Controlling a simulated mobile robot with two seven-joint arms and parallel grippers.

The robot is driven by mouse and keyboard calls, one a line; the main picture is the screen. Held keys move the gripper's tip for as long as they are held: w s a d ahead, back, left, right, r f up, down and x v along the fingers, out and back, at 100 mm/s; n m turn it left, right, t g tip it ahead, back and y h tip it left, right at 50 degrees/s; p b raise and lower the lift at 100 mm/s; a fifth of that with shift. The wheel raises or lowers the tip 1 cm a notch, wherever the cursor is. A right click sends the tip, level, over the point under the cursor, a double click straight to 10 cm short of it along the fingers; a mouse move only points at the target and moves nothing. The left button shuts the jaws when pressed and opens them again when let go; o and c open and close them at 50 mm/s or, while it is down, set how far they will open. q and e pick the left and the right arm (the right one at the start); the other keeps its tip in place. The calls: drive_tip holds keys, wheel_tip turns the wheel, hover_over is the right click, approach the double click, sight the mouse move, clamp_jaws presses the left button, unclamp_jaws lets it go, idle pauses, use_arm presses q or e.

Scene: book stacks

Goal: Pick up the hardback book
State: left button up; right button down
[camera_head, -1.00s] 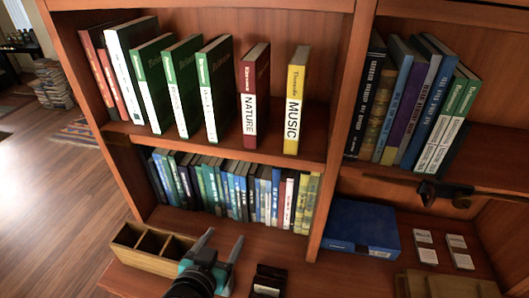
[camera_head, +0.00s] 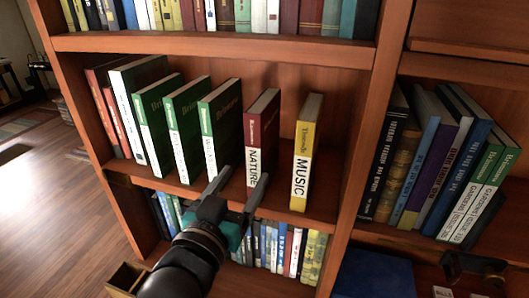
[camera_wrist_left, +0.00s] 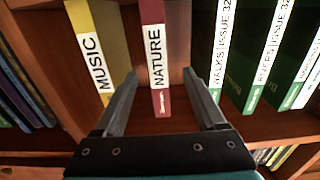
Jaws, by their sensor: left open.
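A red hardback book (camera_head: 263,135) with a white NATURE label stands upright on the middle shelf; it also shows in the left wrist view (camera_wrist_left: 156,55). My left gripper (camera_head: 240,184) is open in front of its lower spine, with one finger to each side of it. In the left wrist view the open fingers (camera_wrist_left: 159,75) frame the spine, and I see no contact. The yellow MUSIC book (camera_head: 304,150) stands apart to its right. Green books (camera_head: 221,125) stand to its left. My right gripper is not in view.
The shelf board (camera_head: 325,205) is bare in front of the books. A packed row of books fills the lower shelf, partly hidden by my left arm. A divider (camera_head: 371,120) separates the right bay, where leaning books (camera_head: 440,165) stand. A dark blue box (camera_head: 375,275) lies below.

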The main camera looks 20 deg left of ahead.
sight(252, 163)
use_arm(q)
drive_tip(key=shift+w+f+b, duration=0.15)
drive_tip(key=shift+w+b, duration=0.5)
drive_tip(key=shift+w, duration=0.1)
drive_tip(key=shift+w+b, duration=0.7)
drive_tip(key=shift+b, duration=0.05)
drive_tip(key=shift+w+d+r+p, duration=0.1)
drive_tip(key=shift+w+p, duration=0.05)
drive_tip(key=shift+w, duration=0.45)
drive_tip(key=shift+w+r+p, duration=0.1)
drive_tip(key=shift+w+p, duration=0.05)
drive_tip(key=shift+w, duration=0.45)
drive_tip(key=shift+w+d+f+p, duration=0.15)
drive_tip(key=shift+w+p, duration=0.1)
drive_tip(key=shift+w, duration=1.15)
drive_tip(key=shift+w+d+f+p, duration=0.1)
drive_tip(key=shift+w+p, duration=0.15)
drive_tip(key=shift+w, duration=1.1)
drive_tip(key=shift+c, duration=0.2)
clamp_jaws()
drive_tip(key=shift+r, duration=0.2)
